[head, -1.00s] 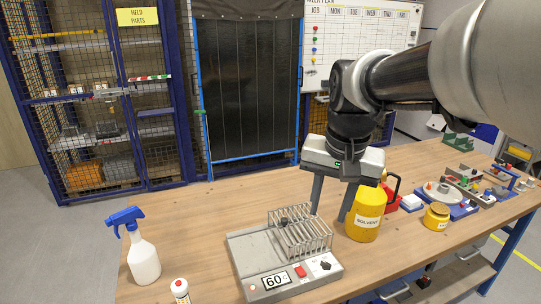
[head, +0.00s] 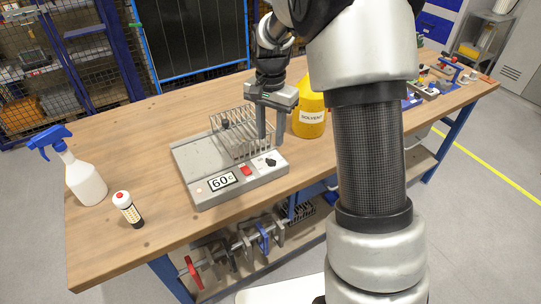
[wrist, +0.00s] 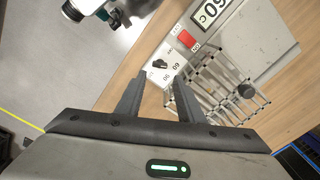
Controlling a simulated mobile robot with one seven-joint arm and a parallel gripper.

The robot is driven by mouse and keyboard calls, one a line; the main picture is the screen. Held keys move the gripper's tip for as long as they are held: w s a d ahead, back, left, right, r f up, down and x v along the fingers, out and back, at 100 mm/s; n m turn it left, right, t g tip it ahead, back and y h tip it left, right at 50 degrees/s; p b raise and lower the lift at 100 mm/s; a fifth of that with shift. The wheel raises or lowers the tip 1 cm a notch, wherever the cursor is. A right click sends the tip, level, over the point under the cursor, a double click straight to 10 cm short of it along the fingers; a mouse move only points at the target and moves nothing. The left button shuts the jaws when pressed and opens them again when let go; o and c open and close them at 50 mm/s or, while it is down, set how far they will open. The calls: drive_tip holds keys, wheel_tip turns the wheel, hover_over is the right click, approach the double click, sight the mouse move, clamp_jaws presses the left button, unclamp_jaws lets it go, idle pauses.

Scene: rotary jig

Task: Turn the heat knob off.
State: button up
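The heater unit (head: 200,172) is a grey box on the wooden bench with a 60 °C display (head: 223,181), a red switch (head: 246,170) and a black heat knob (head: 271,161) on a white dial. In the wrist view the knob (wrist: 160,64) lies just beyond the gap between my fingertips, with dial numbers beside it. I cannot tell for sure which mark it points to. My gripper (head: 271,140) is open and empty, pointing down just above and behind the knob. The fingers (wrist: 158,82) look apart from the knob.
A wire rack (head: 233,135) stands on the heater's back part, close to my fingers. A yellow solvent bottle (head: 310,116) stands just right of my gripper. A spray bottle (head: 83,180) and a small capped bottle (head: 128,209) stand at left. The bench's (head: 130,140) back left is clear.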

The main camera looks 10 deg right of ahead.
sight(271, 155)
wheel_tip(271, 155, down, 9)
drive_tip(key=shift+r, duration=0.1)
idle(0.3)
drive_tip(key=c, duration=0.8)
drive_tip(key=shift+n, duration=0.4)
drive_tip(key=n, duration=0.5)
drive_tip(key=shift+n, duration=0.3)
drive_tip(key=n, duration=0.5)
drive_tip(key=shift+n, duration=0.4)
